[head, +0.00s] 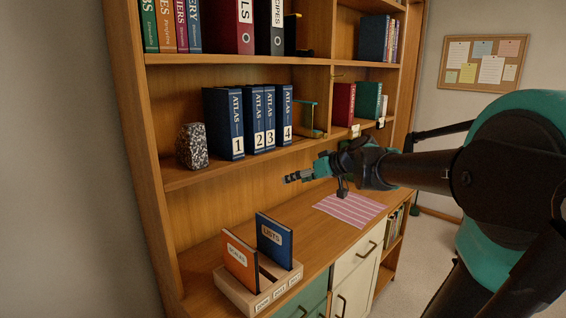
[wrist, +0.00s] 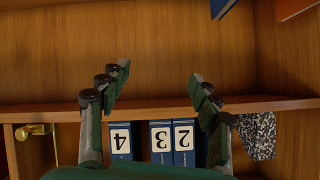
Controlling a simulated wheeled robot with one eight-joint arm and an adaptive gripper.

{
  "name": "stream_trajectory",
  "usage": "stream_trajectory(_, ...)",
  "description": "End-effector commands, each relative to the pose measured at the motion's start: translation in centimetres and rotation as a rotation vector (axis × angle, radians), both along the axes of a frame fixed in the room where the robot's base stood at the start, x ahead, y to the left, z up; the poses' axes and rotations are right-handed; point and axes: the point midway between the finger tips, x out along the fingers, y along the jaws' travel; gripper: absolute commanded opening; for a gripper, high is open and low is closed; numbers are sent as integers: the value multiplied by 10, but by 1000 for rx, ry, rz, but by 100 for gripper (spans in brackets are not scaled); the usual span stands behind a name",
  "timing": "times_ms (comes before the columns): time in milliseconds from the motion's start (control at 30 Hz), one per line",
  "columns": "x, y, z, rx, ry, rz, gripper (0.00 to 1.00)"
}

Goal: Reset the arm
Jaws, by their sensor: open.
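My gripper (head: 299,177) is at the end of my arm, which reaches in from the right in the head view. It hangs in the air in front of the bookcase, below the middle shelf and above the desk surface. In the wrist view my gripper (wrist: 165,85) has its two fingers spread wide with nothing between them. That view is upside down, and the blue atlas volumes (wrist: 172,142) show beyond the fingers. In the head view the atlases (head: 250,122) stand upright on the middle shelf, numbered 1, 2, 3 and 4.
A speckled stone bookend (head: 192,146) stands left of the atlases, and a brass-and-green bookend (head: 309,118) right. A wooden holder (head: 233,295) with an orange and a blue book stands on the desk. A pink striped mat (head: 351,209) lies under my arm. A corkboard hangs behind.

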Motion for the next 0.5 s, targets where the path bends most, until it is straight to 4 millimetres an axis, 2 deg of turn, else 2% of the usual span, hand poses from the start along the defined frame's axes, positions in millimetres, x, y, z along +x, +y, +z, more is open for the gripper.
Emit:
stream_trajectory(33,-17,-5,-29,-31,54,-20,63)
stream_trajectory(100,-40,-15,-68,-78,134,-62,63)
stream_trajectory(300,-112,-57,-171,-222,342,-234,63)
stream_trajectory(400,-150,-82,-213,-295,423,-345,63)
stream_trajectory(500,-182,-106,-245,-355,479,-452,63)
